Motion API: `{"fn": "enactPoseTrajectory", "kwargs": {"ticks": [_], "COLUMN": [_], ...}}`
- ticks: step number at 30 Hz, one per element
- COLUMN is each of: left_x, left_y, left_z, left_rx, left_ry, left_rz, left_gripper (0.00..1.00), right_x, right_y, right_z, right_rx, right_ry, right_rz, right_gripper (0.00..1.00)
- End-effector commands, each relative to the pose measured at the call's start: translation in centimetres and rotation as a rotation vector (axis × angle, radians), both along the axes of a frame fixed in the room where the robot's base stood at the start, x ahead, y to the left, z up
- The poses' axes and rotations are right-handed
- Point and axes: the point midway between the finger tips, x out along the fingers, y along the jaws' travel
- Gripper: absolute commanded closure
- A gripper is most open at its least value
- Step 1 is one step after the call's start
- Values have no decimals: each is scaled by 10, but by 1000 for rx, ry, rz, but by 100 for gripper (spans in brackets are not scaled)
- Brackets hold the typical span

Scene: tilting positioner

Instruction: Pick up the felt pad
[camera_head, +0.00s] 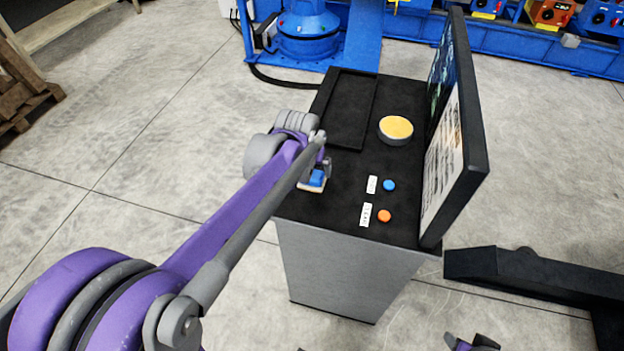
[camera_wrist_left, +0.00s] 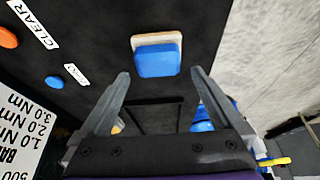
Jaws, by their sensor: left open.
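The felt pad, a blue block on a pale base, lies on the black top of the cabinet near its left front edge in the head view (camera_head: 316,178). In the left wrist view the pad (camera_wrist_left: 157,58) sits just beyond the fingertips, centred between them. My left gripper (camera_wrist_left: 158,77) is open and empty, its fingers apart and not closed on the pad. In the head view my left gripper (camera_head: 322,164) is right at the pad and partly covers it. Whether a finger touches the pad cannot be told. A purple and grey part of my right arm (camera_head: 472,343) shows at the bottom edge.
The cabinet top (camera_head: 338,215) also carries a round yellow-topped piece (camera_head: 396,128), a shallow black tray (camera_head: 352,108), a blue button (camera_head: 389,185) and an orange button (camera_head: 384,216) with white labels. An upright display panel (camera_head: 455,130) stands along the right side.

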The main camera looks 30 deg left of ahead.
Motion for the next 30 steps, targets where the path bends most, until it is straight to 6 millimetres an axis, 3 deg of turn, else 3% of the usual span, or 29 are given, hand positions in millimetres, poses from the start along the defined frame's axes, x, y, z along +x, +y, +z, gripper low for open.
{"fn": "enactPoseTrajectory", "kwargs": {"ticks": [7,17,30], "left_x": [12,14,14], "left_y": [1,1,1], "left_z": [-35,-41,-41], "left_rx": [0,0,0], "left_ry": [0,0,0], "left_rz": [0,0,0], "left_gripper": [0,0,79], "right_x": [-1,-1,-1], "right_y": [0,0,0], "right_z": [-3,-3,-3], "right_rx": [0,0,0], "right_ry": [1,1,1], "right_rz": [0,0,0], "right_gripper": [50,50,50]}}
